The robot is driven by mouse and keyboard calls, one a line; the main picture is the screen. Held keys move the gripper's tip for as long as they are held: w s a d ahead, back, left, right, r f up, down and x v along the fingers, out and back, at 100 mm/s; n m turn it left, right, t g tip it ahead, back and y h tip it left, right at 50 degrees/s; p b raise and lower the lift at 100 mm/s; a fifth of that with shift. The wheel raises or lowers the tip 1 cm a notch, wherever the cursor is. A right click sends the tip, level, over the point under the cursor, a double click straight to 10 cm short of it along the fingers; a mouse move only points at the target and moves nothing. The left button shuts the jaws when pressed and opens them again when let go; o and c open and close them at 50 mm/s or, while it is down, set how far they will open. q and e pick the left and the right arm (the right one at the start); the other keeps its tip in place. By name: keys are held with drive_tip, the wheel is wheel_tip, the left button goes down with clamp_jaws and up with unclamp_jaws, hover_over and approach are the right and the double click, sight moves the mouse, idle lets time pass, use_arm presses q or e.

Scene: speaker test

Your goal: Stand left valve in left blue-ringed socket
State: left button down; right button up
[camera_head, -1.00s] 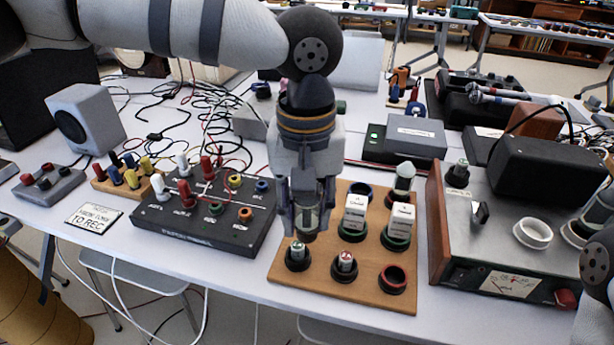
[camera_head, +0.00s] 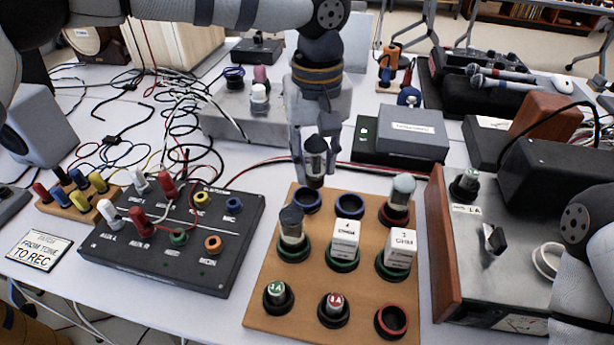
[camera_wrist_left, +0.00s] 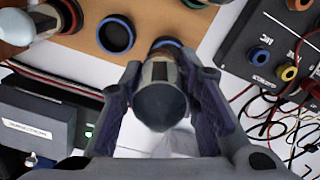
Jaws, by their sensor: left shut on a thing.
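My left gripper (camera_head: 314,172) is shut on a dark-topped glass valve (camera_head: 315,147), held roughly upright. The valve's lower end is just above or behind the left blue-ringed socket (camera_head: 307,200) on the wooden board (camera_head: 262,312). I cannot tell the exact gap. In the left wrist view, the dark domed valve top (camera_wrist_left: 160,106) sits between the fingers of the left gripper (camera_wrist_left: 165,88). The left blue ring (camera_wrist_left: 167,43) is partly hidden behind the valve there. The right blue-ringed socket (camera_head: 348,206) is empty. My right gripper is out of view.
Another dark-topped valve (camera_head: 291,222) stands in the left green-ringed socket. White boxes (camera_head: 345,238) (camera_head: 400,245) stand in the other green-ringed sockets. A pale-topped valve (camera_head: 402,190) stands at back right. A black panel (camera_head: 185,235) lies left, a wood-sided unit (camera_head: 450,265) right.

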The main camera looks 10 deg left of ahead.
use_arm(q)
drive_tip(key=f, duration=0.1)
drive_tip(key=a+f, duration=0.1)
drive_tip(key=f, duration=0.1)
drive_tip(key=w+f, duration=0.1)
drive_tip(key=shift+a+f, duration=0.2)
drive_tip(key=shift+a, duration=0.2)
drive_tip(key=shift+f, duration=0.4)
drive_tip(key=shift+f, duration=0.3)
drive_tip(key=c, duration=1.2)
unclamp_jaws()
wheel_tip(320, 180, up, 13)
drive_tip(key=shift+f, duration=0.2)
